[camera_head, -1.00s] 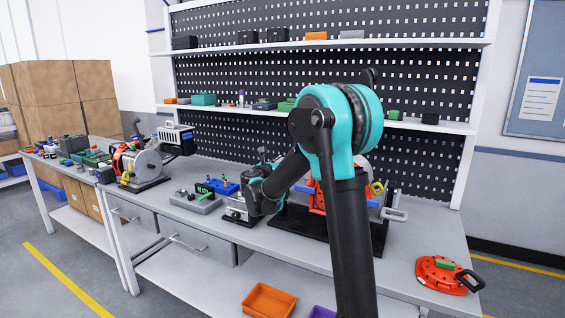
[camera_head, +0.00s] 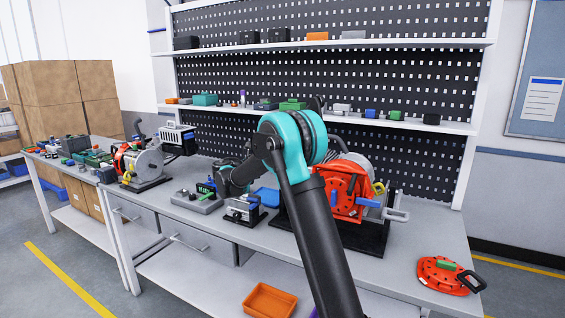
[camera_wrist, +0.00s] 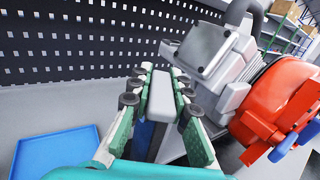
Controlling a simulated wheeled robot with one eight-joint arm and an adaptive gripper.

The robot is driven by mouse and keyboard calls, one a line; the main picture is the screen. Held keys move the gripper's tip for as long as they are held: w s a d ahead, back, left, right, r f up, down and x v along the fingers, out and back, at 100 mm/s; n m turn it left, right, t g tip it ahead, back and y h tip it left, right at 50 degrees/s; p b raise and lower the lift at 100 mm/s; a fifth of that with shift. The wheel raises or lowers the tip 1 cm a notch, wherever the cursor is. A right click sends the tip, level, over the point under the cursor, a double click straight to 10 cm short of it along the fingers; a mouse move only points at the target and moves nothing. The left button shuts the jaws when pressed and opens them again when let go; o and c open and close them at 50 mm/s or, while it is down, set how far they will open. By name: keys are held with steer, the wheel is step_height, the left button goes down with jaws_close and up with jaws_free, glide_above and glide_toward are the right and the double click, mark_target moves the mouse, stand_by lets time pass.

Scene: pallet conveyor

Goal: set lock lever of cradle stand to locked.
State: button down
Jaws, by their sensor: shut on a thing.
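My gripper (camera_wrist: 162,100) is shut on a light-grey upright bar (camera_wrist: 161,98), seen between its green-padded fingers in the wrist view. Blue shows just below the bar. I cannot tell whether this bar is the lock lever, nor what it joins to. In the head view my arm hides the fingertips. A grey motor with a red disc (camera_head: 346,192) stands on a black base (camera_head: 366,238), right of my wrist; this may be the cradle stand. The motor (camera_wrist: 215,60) is beyond and right of the gripper in the wrist view.
A small silver fixture (camera_head: 241,209) sits below my wrist. A blue tray (camera_wrist: 55,150) lies left of the gripper in the wrist view. A second motor assembly (camera_head: 145,163) stands at the bench's left. A red disc with a black handle (camera_head: 445,275) lies at the right front.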

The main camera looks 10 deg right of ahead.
stand_by(0.4)
steer(key=c, duration=1.4)
jaws_free()
steer(key=v, duration=1.2)
steer(key=shift+w+a, duration=0.1)
